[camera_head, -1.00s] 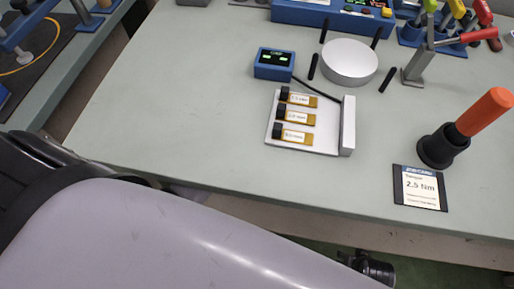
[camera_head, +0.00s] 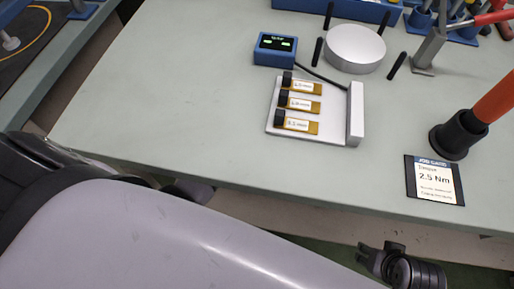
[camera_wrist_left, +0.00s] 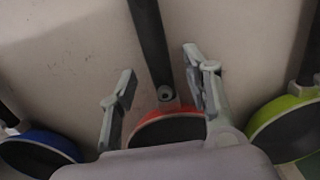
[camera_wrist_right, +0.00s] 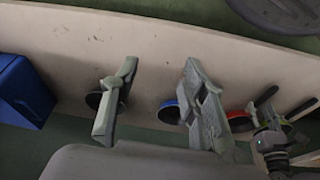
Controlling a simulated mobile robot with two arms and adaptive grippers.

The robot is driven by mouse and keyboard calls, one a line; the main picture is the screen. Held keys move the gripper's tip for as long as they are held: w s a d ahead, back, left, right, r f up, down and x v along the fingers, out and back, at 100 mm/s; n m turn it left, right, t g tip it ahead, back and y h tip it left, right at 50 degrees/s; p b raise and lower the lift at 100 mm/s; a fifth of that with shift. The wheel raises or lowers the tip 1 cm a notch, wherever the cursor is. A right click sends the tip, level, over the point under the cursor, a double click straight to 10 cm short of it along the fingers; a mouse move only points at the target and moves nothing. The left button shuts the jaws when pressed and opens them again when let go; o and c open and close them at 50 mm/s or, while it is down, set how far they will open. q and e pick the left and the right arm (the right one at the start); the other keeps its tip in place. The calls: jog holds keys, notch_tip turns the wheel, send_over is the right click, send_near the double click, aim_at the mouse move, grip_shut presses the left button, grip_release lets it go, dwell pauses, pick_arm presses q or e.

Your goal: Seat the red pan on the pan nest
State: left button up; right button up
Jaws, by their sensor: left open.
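The red pan (camera_wrist_left: 168,114) shows at the bottom of the left wrist view, with its dark handle (camera_wrist_left: 152,45) pointing up the picture. My left gripper (camera_wrist_left: 157,72) is open, its fingers on either side of the handle; contact cannot be told. The red pan (camera_wrist_right: 240,118) is also in the right wrist view, right of my right gripper (camera_wrist_right: 160,72), which is open, with no pan visibly gripped. In the head view a white round disc (camera_head: 355,45) with black posts around it stands on the bench; it may be the pan nest. It is empty.
A blue pan (camera_wrist_left: 40,145) and a green pan (camera_wrist_left: 288,125) flank the red one. A blue bin (camera_wrist_right: 22,92) is at the left of the right wrist view.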

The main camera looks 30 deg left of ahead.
pick_arm(q)
jog(key=shift+f, duration=0.95)
pick_arm(e)
jog(key=shift+v, duration=1.4)
pick_arm(q)
jog(key=shift+c, duration=0.6)
pick_arm(e)
jog(key=shift+d, duration=0.1)
pick_arm(q)
grip_shut()
pick_arm(e)
jog(key=shift+f, duration=0.1)
